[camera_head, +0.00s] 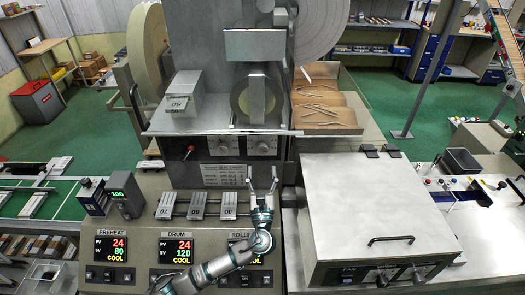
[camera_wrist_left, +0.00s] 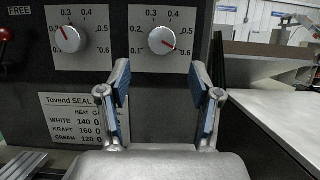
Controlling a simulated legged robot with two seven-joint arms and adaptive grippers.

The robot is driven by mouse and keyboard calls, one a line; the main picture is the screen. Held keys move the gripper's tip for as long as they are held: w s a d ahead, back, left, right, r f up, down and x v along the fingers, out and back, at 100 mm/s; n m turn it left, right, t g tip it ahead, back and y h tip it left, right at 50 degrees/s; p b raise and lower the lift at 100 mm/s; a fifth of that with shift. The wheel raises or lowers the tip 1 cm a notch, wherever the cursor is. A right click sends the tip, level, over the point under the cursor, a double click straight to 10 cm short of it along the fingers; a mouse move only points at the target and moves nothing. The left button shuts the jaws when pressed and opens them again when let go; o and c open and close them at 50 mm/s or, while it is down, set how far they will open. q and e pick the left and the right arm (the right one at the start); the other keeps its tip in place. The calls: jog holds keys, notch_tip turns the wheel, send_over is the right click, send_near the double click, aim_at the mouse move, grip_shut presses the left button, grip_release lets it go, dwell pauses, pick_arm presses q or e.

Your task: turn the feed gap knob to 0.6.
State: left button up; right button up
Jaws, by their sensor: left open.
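Two round silver knobs sit side by side on white dial plates. The left knob (camera_wrist_left: 70,39) has its red mark pointing up and left, between 0.2 and 0.3. The right knob (camera_wrist_left: 162,40) has its red mark pointing right and slightly down, close to 0.6. No name is readable on either dial, so I cannot tell which is the feed gap knob. In the head view the left knob (camera_head: 222,146) and right knob (camera_head: 263,146) are small. My left gripper (camera_head: 262,174) is open and empty, below the right knob and apart from it; its fingers also show in the wrist view (camera_wrist_left: 160,80).
A printed settings plate (camera_wrist_left: 73,117) is below the left knob. A red-balled lever (camera_head: 189,150) stands left of the dials. Tilted blocks (camera_head: 198,206) and a display panel (camera_head: 178,250) lie below. A large lidded box (camera_head: 370,200) stands at the right.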

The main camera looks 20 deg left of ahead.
aim_at(262, 152)
pick_arm(q)
jog(key=p+x, duration=0.1)
jog(key=x, duration=0.6)
jog(key=shift+w+d, duration=0.15)
jog(key=shift+w, duration=0.05)
jog(key=c, duration=1.1)
jog(key=shift+c, duration=0.2)
